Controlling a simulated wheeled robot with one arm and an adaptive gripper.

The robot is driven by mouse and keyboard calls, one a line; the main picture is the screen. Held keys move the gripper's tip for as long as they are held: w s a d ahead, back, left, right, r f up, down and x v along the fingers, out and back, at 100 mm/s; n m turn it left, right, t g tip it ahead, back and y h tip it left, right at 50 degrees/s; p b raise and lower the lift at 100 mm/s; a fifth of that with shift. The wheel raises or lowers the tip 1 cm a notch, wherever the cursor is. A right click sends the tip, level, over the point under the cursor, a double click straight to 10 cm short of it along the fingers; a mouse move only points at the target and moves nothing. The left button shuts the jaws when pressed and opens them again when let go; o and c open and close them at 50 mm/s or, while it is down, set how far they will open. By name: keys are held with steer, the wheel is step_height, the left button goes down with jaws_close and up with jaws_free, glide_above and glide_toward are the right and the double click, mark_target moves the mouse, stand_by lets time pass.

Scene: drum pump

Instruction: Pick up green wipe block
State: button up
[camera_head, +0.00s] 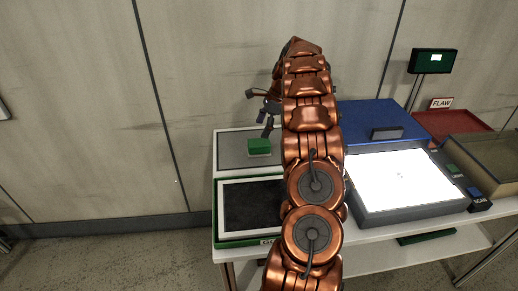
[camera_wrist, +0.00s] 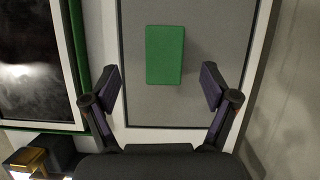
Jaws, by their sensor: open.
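The green wipe block (camera_head: 259,147) lies on a grey panel (camera_head: 233,150) with a white border at the table's back left. In the wrist view the block (camera_wrist: 165,55) is a plain green rectangle, with its long side pointing away from me. My gripper (camera_wrist: 161,86) is open and empty. Its two dark fingers are spread to either side of the block's line, with the block just beyond the fingertips and not touching them. In the head view my gripper (camera_head: 268,118) is above and slightly right of the block, partly hidden by my copper arm.
A black-topped tray with a green edge (camera_head: 251,240) lies in front of the grey panel. A blue case (camera_head: 375,115), a bright light panel (camera_head: 400,182), a red tray (camera_head: 455,124) and a small screen on a stand (camera_head: 433,61) are to the right. A wall stands behind the table.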

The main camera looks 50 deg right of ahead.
mark_target(260, 142)
steer(key=shift+s+d+f+m, duration=0.15)
steer(key=shift+d+f+m, duration=0.2)
steer(key=shift+d, duration=0.5)
steer(key=shift+f, duration=0.25)
steer(key=shift+p+x, duration=1)
steer(key=shift+x, duration=2.7)
steer(key=shift+a, duration=0.15)
steer(key=shift+c, duration=0.3)
steer(key=c, duration=1.3)
step_height(260, 142, up, 10)
steer(key=shift+b, duration=0.95)
